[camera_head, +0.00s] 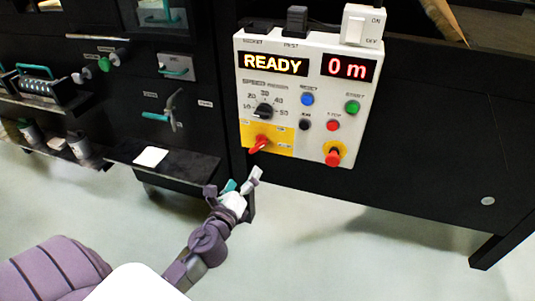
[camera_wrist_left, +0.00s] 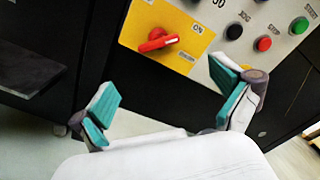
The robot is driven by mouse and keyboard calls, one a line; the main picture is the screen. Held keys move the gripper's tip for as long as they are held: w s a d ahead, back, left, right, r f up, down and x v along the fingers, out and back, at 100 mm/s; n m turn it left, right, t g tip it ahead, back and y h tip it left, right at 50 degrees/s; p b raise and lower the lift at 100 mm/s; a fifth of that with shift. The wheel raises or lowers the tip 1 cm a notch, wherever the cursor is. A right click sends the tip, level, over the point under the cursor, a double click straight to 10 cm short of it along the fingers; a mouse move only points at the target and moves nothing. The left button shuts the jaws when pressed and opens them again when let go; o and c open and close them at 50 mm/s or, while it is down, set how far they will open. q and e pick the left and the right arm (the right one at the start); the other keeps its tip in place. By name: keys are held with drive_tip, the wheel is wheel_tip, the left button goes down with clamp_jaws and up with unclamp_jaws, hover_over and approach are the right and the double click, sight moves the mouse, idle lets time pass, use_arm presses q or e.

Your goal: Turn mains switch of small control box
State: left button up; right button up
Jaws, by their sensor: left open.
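The small control box (camera_head: 318,110) is white and hangs on the black machine front, with displays reading READY and 0 m. Its mains switch (camera_head: 259,144) is a red rotary handle on a yellow plate at the box's lower left. In the left wrist view the red switch (camera_wrist_left: 157,41) lies ahead of the fingers, its handle slanted, with the word ON at its upper right. My left gripper (camera_head: 243,183) is open and empty, below the box and apart from the switch. Its teal-padded fingers (camera_wrist_left: 168,100) are spread wide in the wrist view. My right gripper is not in view.
A red emergency knob (camera_head: 333,156) on yellow and several coloured buttons sit on the same box. A black ledge (camera_head: 190,165) with a white card (camera_head: 151,156) juts out left of my gripper. Pale floor (camera_head: 330,235) is free below the box.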

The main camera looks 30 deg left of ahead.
sight(259, 149)
use_arm(q)
drive_tip(key=shift+b+x, duration=0.3)
drive_tip(key=shift+x, duration=5.95)
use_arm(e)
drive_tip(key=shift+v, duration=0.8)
use_arm(q)
drive_tip(key=shift+a+f, duration=0.1)
drive_tip(key=c, duration=1.1)
